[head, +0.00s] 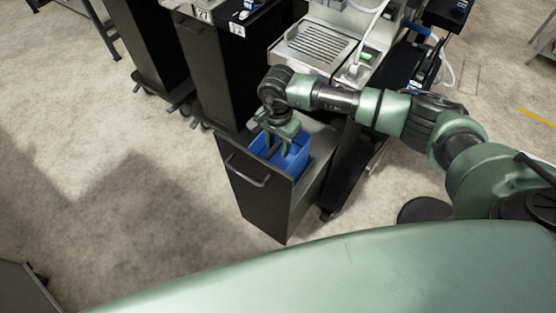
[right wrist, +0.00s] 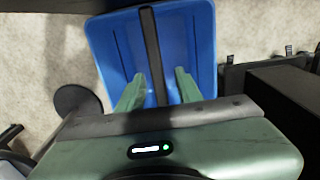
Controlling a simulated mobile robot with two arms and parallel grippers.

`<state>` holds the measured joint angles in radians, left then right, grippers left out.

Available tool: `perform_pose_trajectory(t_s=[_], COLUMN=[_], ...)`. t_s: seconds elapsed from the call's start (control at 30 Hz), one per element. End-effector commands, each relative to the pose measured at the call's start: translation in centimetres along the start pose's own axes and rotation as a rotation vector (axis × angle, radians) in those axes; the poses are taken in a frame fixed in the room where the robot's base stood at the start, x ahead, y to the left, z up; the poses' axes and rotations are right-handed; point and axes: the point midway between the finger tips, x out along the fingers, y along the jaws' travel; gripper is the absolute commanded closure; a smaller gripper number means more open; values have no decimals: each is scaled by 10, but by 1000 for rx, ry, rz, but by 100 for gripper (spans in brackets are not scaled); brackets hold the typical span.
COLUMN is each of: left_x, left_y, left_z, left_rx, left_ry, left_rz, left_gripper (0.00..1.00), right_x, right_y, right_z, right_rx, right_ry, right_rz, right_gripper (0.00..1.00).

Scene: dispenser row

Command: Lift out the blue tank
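The blue tank (head: 297,161) sits inside a pulled-out dark drawer (head: 258,202) with a bar handle on its front. My right gripper (head: 275,146) is over the tank, pointing down at it. In the right wrist view the blue tank (right wrist: 195,35) lies below the fingers, and a black bar (right wrist: 151,45) runs across it. My right gripper (right wrist: 160,76) is open, with its two green fingers on either side of the bar and gaps between. Whether the fingertips reach below the bar is hard to tell. My left gripper is not in view.
Tall black dispenser cabinets (head: 212,75) stand behind and left of the drawer. A metal drip tray (head: 314,44) is behind my right arm. A black round base (head: 424,210) is on the floor at right. The floor left of the drawer is clear.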

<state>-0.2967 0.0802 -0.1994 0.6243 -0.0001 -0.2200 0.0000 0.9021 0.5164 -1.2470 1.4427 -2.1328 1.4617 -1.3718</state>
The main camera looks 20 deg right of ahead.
Motion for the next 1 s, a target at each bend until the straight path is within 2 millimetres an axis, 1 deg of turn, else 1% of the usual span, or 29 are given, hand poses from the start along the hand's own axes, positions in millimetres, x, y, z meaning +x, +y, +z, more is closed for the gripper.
perform_pose_trajectory(t_s=[0.03,0.07,0.1,0.5,1.0], left_x=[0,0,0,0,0], left_y=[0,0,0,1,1], left_z=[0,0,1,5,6], left_rx=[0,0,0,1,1], left_ry=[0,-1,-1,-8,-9], left_rz=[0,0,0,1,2], left_gripper=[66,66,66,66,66], right_x=[0,0,0,-1,-1], right_y=[0,0,0,0,0], right_z=[0,0,0,0,0], right_rx=[0,0,0,1,1], right_ry=[0,0,0,0,0], right_rz=[0,0,0,-1,-1], right_gripper=[81,90,100,100,100])
